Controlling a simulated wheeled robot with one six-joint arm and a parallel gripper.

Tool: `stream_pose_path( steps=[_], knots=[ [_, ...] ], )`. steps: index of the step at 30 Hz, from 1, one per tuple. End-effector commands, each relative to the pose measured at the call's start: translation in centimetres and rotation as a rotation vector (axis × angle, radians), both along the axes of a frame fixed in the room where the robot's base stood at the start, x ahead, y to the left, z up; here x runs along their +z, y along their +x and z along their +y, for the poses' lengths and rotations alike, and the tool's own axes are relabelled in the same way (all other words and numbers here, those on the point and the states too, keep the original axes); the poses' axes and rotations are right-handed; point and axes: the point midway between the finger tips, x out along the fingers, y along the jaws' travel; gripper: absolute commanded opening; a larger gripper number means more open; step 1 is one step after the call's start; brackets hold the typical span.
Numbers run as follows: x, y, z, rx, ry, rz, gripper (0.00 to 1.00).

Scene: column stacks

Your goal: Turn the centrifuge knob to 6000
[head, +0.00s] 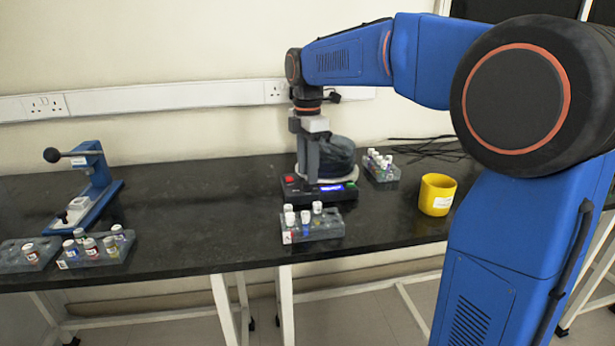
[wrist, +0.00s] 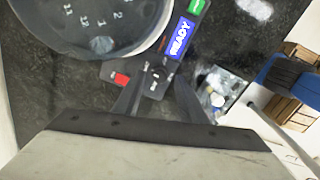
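The centrifuge (head: 339,158) stands on the black bench, with a dark round body and a black front panel. In the wrist view its round bowl (wrist: 75,30) shows numbered places. The panel has a blue display (wrist: 182,38) reading READY, a red button (wrist: 121,79) and a green button (wrist: 197,6). A small dark control with light marks (wrist: 153,82), perhaps the knob, lies between my fingertips; its setting is too small to read. My gripper (wrist: 158,88) points down over the panel with its fingers apart. In the head view my gripper (head: 310,178) hides part of the panel; contact is unclear.
A rack of white-capped vials (head: 312,230) stands just in front of the centrifuge, and another rack (head: 380,168) stands to its right. A yellow cup (head: 437,195) is farther right. A blue lever press (head: 90,185) and vial racks (head: 98,252) are at left. The bench between is clear.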

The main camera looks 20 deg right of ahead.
Motion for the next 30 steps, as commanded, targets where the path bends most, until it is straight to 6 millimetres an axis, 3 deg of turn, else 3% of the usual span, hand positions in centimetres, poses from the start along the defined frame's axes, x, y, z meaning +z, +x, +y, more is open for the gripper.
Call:
stream_pose_path(
  steps=[6, 17, 22, 30],
  knots=[
    [-2.1, 0.0, 0.0, 0.0, 0.0, 0.001, 0.38],
    [-2.6, 0.0, 0.0, 0.0, 0.0, 0.0, 0.38],
    [-2.6, 0.0, 0.0, 0.0, 0.0, 0.0, 0.02],
    [-2.6, 0.0, 0.0, -0.011, 0.0, 0.0, 0.0]
  ],
)
